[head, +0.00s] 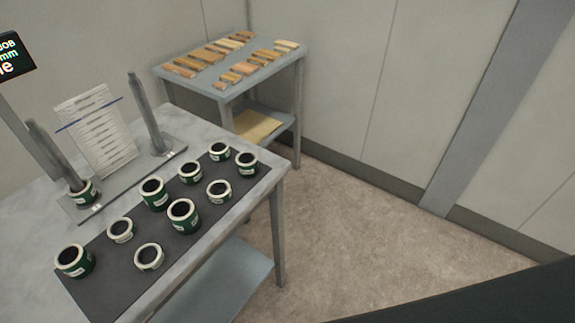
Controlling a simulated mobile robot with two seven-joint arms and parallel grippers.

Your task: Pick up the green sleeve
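Several dark green sleeves with pale rims and white labels stand on a dark mat (100,283) on the grey table. A wide one (75,268) is at the near left, and taller ones stand near the middle (183,222) and behind it (153,200). Shorter ones include one at the front (149,264) and one at the right (219,198). Another green sleeve (84,198) sits around the foot of the left grey post (52,150). Which sleeve is meant I cannot tell. Neither gripper is in view.
The right post (148,115) is bare, and a white printed sheet (97,130) stands between the posts. A dark display (14,57) is at the upper left. A second table (215,84) holds several wooden pieces. The floor (345,235) at the right is clear.

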